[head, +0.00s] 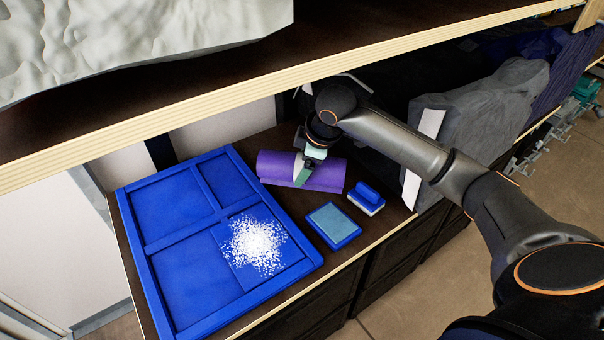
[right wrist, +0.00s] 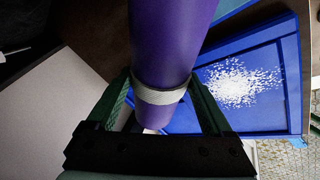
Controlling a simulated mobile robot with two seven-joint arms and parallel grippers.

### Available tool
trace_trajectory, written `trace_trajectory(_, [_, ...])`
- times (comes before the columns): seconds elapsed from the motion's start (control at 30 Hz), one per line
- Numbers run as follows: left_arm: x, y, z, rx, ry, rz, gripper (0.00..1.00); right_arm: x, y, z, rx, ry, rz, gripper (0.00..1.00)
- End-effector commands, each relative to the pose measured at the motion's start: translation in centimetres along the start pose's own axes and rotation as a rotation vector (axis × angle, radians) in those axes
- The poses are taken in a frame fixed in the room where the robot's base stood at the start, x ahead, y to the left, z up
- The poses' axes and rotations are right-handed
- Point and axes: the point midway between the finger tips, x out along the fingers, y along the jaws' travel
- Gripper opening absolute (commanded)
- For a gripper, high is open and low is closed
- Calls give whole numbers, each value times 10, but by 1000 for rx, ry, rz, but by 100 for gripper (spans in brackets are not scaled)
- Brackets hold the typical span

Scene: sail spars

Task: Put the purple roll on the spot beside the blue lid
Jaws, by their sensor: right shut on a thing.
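The purple roll (head: 326,176) lies lengthwise near the back of the dark shelf, by the large blue framed panel's right edge. My right gripper (head: 303,174) is shut on the roll from above. In the right wrist view, the purple roll (right wrist: 172,40) with a pale band sits between the green fingers of my right gripper (right wrist: 160,88). Whether the roll touches the shelf is unclear. The large blue framed panel (head: 188,238) may be the blue lid; a small blue square piece with a teal top (head: 332,225) lies to its right. My left gripper is out of view.
White grains (head: 256,243) are scattered on the panel. A small blue block with a white base (head: 367,197) stands right of the square piece. An upper shelf with a pale edge (head: 230,87) overhangs the back. Grey cloth (head: 480,110) lies at right.

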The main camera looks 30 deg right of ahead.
Motion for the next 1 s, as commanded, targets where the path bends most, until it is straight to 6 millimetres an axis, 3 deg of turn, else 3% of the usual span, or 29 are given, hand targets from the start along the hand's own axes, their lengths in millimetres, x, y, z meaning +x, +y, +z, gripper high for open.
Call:
trace_trajectory(0.27, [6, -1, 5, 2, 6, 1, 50, 39, 42, 1, 1, 4, 2, 8])
trace_trajectory(0.5, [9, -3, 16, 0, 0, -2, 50, 86, 59, 9, -2, 3, 1, 8])
trace_trajectory(0.87, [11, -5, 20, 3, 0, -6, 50, 108, 69, 13, -3, 4, 2, 8])
trace_trajectory(1.0, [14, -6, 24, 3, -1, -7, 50, 129, 61, 21, -4, 1, 0, 8])
